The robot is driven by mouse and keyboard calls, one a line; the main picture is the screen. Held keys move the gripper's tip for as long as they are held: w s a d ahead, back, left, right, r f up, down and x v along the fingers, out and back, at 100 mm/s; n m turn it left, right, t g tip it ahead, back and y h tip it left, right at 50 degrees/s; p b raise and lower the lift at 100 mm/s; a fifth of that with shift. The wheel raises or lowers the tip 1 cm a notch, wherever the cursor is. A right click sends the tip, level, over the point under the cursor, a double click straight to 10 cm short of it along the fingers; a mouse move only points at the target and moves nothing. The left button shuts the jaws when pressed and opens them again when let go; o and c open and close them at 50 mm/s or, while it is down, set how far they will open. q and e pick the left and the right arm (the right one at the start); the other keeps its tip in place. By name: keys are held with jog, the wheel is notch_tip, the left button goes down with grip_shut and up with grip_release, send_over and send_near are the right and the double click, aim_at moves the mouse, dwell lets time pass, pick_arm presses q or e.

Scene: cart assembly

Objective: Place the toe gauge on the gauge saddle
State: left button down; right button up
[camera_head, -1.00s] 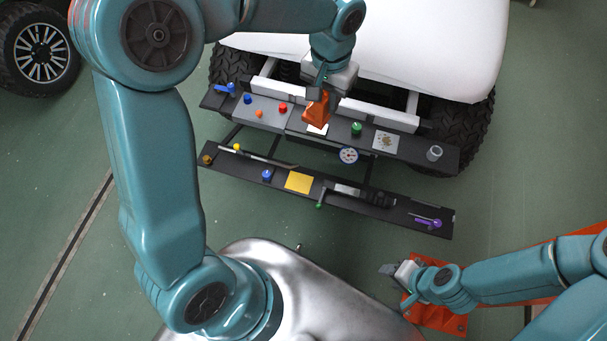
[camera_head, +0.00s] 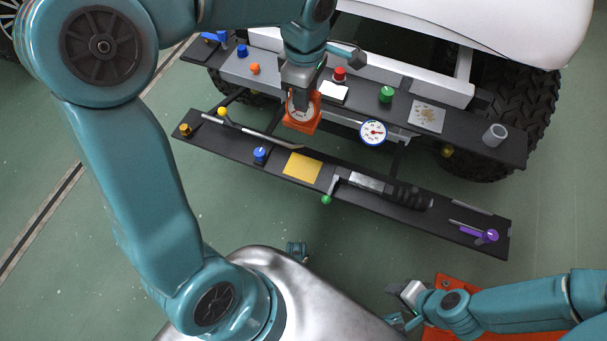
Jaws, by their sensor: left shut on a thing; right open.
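The toe gauge appears to be the orange block with a round white dial (camera_head: 303,122). My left gripper (camera_head: 300,94) is shut on it from above. It hangs at the front edge of the upper black shelf (camera_head: 460,132), over the gap towards the lower shelf, with its dial towards me. A white square plate (camera_head: 334,93) lies bare on the upper shelf just behind and right of it. A yellow square (camera_head: 302,167) lies on the lower black shelf (camera_head: 232,143). I cannot tell which part is the gauge saddle. My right gripper (camera_head: 398,303) is open and empty at the lower right.
The upper shelf carries a red knob (camera_head: 339,75), a green knob (camera_head: 387,94), a speckled plate (camera_head: 427,116) and a grey cup (camera_head: 495,135). A blue-rimmed dial (camera_head: 373,132) is at its front edge. The lower shelf carries a black-handled tool (camera_head: 400,194) and a purple knob (camera_head: 491,236).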

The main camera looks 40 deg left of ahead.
pick_arm(q)
notch_tip(320, 180, down, 20)
jog(key=b, duration=0.6)
jog(key=shift+b, duration=0.4)
jog(key=shift+f, duration=0.1)
jog(key=shift+f, duration=0.2)
jog(key=c, duration=0.9)
grip_release()
